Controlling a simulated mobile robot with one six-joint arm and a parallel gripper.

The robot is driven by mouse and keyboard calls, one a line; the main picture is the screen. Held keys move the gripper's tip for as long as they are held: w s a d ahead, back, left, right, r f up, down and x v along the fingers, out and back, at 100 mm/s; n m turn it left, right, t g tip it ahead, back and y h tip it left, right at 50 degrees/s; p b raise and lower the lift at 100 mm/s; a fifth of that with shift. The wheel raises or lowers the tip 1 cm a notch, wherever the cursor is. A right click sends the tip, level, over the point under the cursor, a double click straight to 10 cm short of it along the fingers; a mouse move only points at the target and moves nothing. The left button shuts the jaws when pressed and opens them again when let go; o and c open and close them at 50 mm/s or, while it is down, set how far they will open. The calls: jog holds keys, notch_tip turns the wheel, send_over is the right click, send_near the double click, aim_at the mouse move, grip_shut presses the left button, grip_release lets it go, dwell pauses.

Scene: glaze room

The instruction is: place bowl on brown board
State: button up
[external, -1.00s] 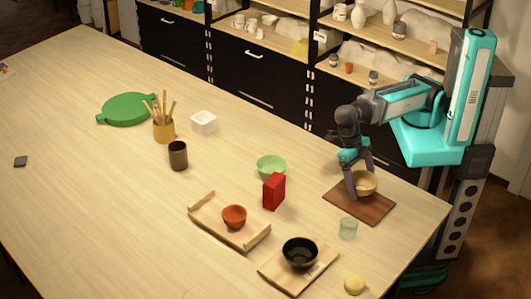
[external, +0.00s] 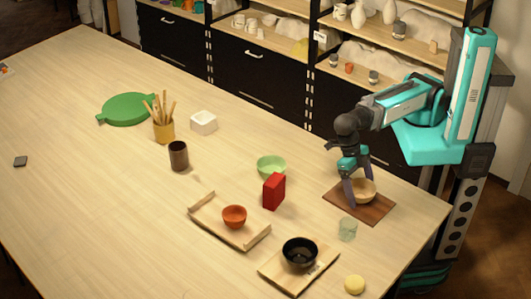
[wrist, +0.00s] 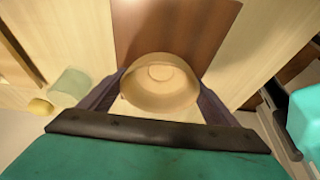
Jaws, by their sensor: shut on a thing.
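A tan bowl (external: 363,190) is at the brown board (external: 375,214), near the right end of the table. My gripper (external: 356,196) is shut on this bowl, with a dark finger on either side of it. In the wrist view the tan bowl (wrist: 160,82) is between the two fingers (wrist: 158,98), and the brown board (wrist: 170,28) shows beyond and below it. The bowl looks upright and over the board. I cannot tell whether its base touches the board.
A glass cup (external: 347,229) stands just off the board's front corner. A red box (external: 273,191), a green bowl (external: 271,167), an orange bowl (external: 234,216) on a wooden tray (external: 205,222), a black bowl (external: 300,252) and a yellow round thing (external: 354,284) are nearby. The table's left side has free room.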

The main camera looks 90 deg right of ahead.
jog(key=shift+f, duration=0.15)
jog(key=o, duration=1.2)
jog(key=shift+r, duration=0.25)
jog(key=shift+b+v, duration=1.1)
jog(key=shift+v, duration=4.8)
